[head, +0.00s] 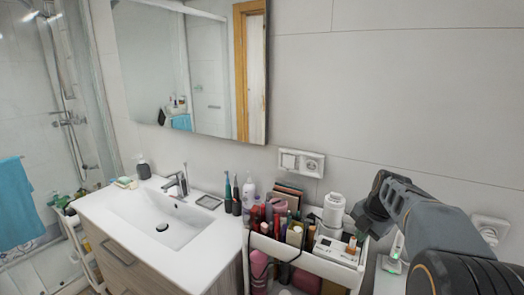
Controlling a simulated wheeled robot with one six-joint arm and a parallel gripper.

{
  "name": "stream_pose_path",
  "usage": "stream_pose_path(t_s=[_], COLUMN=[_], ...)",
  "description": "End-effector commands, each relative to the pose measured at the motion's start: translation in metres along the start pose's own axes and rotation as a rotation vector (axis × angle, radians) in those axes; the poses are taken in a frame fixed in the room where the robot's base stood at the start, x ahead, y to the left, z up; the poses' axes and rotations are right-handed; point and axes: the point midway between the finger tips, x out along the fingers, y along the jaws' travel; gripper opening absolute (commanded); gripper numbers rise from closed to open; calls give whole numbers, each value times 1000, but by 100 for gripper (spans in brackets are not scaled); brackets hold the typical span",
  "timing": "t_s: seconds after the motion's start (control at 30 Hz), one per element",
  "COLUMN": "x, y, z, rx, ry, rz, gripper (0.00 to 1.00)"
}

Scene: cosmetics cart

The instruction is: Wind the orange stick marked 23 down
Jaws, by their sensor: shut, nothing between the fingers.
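A small stick with an orange part (351,246) stands at the right end of the cart's top, by a white box-like device (331,247). The number 23 cannot be read on it, and how far it is wound out is too small to tell. No gripper fingers can be made out.
The white cart (306,262) is crowded with bottles, tubes and a white cylindrical thing (333,208). A washbasin counter (108,212) is on the left, with dark bottles near its right edge. The tiled wall with a socket (313,164) is close behind.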

Motion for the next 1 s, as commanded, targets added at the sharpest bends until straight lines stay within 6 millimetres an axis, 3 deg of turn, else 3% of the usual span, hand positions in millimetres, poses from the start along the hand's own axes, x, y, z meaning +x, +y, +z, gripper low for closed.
stream_pose_path(t_s=[0.03, 0.23, 0.67, 0.87, 1.0], x=[-12, -33, -34, -32, -14], y=[3, 8, 9, 8, -7], z=[0, 0, 0, 3, -3], rx=[0, 0, 23, 322, 730], ry=[-1, -1, -1, -15, -25], rz=[1, 1, 0, 5, -25], gripper=[0, 0, 0, 0, 0])
